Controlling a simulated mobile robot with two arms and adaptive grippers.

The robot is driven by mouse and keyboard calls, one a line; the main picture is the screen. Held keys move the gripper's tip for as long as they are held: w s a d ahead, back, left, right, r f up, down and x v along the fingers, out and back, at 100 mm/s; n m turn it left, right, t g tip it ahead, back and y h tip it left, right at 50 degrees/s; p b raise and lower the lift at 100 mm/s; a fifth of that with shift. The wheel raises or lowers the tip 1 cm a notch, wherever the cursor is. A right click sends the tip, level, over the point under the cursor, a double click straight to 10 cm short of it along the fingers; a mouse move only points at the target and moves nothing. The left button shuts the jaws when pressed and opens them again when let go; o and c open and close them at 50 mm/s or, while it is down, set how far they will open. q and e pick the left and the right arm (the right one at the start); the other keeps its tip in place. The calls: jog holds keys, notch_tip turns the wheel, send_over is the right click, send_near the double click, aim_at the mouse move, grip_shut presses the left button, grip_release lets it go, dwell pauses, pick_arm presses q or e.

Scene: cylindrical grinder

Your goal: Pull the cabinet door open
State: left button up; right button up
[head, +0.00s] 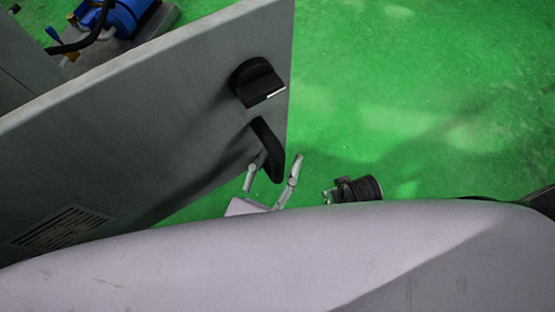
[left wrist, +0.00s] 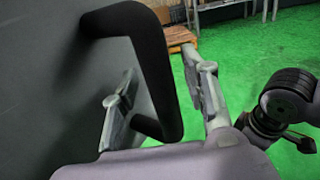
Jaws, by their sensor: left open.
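The grey cabinet door (head: 150,110) fills the left of the head view, its free edge near the middle. A black bar handle (head: 266,145) stands out from it, below a black latch knob (head: 257,82). My left gripper (head: 275,161) is open at the handle's lower part, one finger on each side. In the left wrist view, the handle (left wrist: 158,70) runs between the fingers (left wrist: 160,62); the left finger lies between handle and door panel. Contact with the handle cannot be told. My right gripper is not in view.
A vent grille (head: 60,226) is low on the door. Behind the door is blue machinery (head: 122,15). Green floor (head: 420,100) is open to the right of the door. A wooden pallet (left wrist: 180,37) lies further back in the left wrist view.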

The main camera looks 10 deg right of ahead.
pick_arm(q)
jog(key=shift+s, duration=0.1)
jog(key=shift+s+a, duration=0.15)
jog(key=shift+s, duration=0.05)
jog(key=v, duration=0.7)
jog(key=shift+s, duration=0.2)
jog(key=shift+r, duration=0.15)
